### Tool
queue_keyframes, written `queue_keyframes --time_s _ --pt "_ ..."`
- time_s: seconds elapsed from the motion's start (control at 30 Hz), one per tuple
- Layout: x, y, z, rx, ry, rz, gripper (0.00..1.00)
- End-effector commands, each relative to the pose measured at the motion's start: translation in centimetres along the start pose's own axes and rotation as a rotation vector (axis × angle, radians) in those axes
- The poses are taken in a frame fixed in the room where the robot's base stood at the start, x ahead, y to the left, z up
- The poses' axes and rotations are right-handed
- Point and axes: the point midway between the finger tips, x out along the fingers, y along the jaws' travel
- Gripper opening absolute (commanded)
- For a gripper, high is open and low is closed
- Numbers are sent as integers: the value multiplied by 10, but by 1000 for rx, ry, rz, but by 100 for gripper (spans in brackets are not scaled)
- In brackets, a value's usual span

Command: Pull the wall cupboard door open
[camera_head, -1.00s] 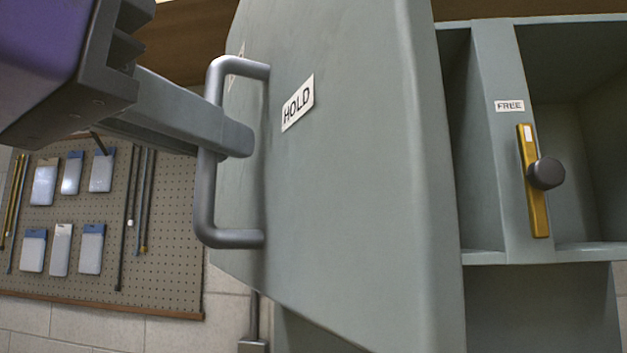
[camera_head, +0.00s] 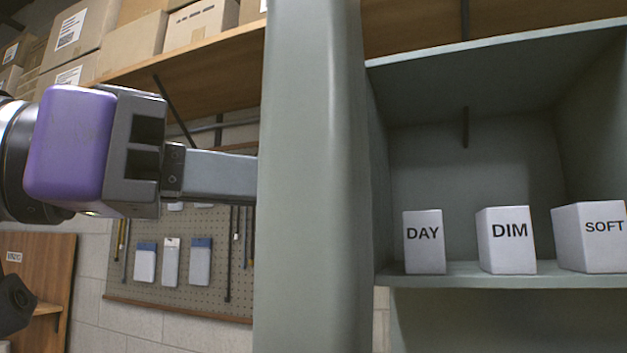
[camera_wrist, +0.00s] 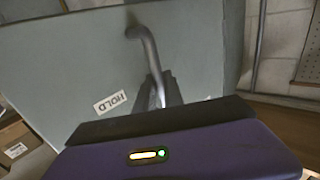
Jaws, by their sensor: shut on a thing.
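The grey-green cupboard door (camera_head: 312,180) stands nearly edge-on in the head view, with the cupboard interior (camera_head: 470,155) open to its right. In the wrist view the door's outer face (camera_wrist: 75,60) shows, with a white HOLD label (camera_wrist: 110,101). The grey bar handle (camera_wrist: 148,48) runs down between my gripper's fingers (camera_wrist: 161,92), which are shut on it. In the head view my gripper (camera_head: 215,174) reaches from the left. Its fingertips and the handle are hidden behind the door edge.
White boxes marked DAY (camera_head: 424,243), DIM (camera_head: 507,241) and SOFT (camera_head: 592,238) stand on the cupboard shelf (camera_head: 500,274). A pegboard (camera_head: 185,285) hangs behind my gripper on the left. A wooden shelf (camera_head: 215,55) with cardboard boxes (camera_head: 80,30) runs above.

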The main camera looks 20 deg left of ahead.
Motion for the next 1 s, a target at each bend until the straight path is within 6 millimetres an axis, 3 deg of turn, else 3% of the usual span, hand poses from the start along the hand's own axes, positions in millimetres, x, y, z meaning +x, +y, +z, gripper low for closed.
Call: queue_keyframes --time_s 0.27,0.3,0.4,0.77,1.0 --pt "3 -2 -1 -4 0 -1 0" --pt "3 -1 -1 -4 0 -1 16" --pt "3 -1 -1 -3 0 0 34" --pt "-2 0 -1 -1 0 -1 34" --pt "-34 -1 -4 -2 2 -2 34"
